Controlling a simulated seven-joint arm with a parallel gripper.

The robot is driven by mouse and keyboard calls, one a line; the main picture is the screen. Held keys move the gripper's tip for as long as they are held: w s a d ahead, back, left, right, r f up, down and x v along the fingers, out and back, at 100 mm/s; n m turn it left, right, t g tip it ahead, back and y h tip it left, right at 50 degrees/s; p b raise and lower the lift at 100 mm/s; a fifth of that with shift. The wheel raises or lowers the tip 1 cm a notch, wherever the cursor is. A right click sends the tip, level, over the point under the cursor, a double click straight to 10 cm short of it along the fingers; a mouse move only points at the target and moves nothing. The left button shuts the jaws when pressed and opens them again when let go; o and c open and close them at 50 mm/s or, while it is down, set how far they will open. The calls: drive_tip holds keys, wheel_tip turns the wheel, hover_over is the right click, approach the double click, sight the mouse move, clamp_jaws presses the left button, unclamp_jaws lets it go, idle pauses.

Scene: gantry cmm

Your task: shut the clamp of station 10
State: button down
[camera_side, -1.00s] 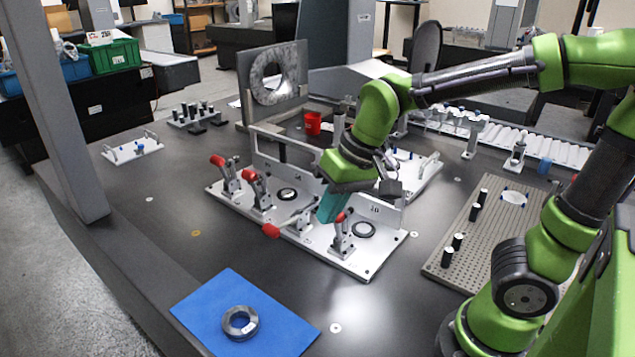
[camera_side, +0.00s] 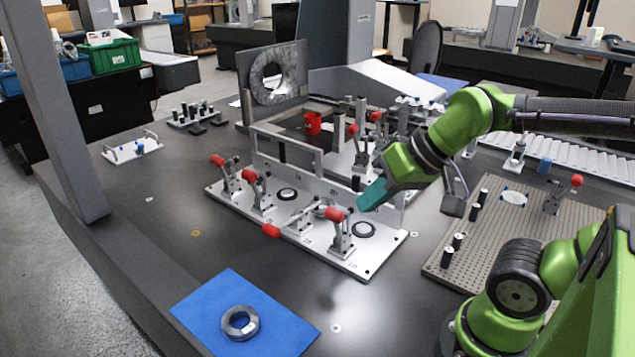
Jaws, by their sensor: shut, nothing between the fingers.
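My gripper (camera_side: 370,196), with teal fingers, is shut and empty. It is in the air above the right part of a white fixture plate (camera_side: 368,272), to the right of the rightmost clamp. That clamp (camera_side: 342,240) stands at the plate's right end, its red handle (camera_side: 334,215) pointing up; small marks by it look like 10 but are hard to read. A dark ring (camera_side: 363,229) lies beside it. To its left, another clamp (camera_side: 300,219) has its red handle (camera_side: 270,230) lying low toward the front. Two more clamps (camera_side: 228,180) (camera_side: 262,195) further left have raised handles.
A white upright rail (camera_side: 290,165) runs along the plate's back. A perforated plate (camera_side: 500,240) with black pins is to the right. A blue mat (camera_side: 197,308) holds a ring (camera_side: 240,323).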

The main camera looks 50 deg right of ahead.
drive_tip(key=w+d+r+m+g+h, duration=0.1)
drive_tip(key=w+d+m+g, duration=0.5)
drive_tip(key=w+d+m, duration=0.5)
drive_tip(key=m+g, duration=0.1)
drive_tip(key=m, duration=0.2)
hover_over(337, 223)
drive_tip(key=w+d, duration=0.2)
drive_tip(key=d, duration=0.2)
wheel_tip(337, 223, down, 9)
drive_tip(key=shift+s+a+f, duration=0.2)
drive_tip(key=shift+a+f, duration=0.05)
drive_tip(key=shift+f, duration=0.1)
drive_tip(key=shift+a, duration=0.15)
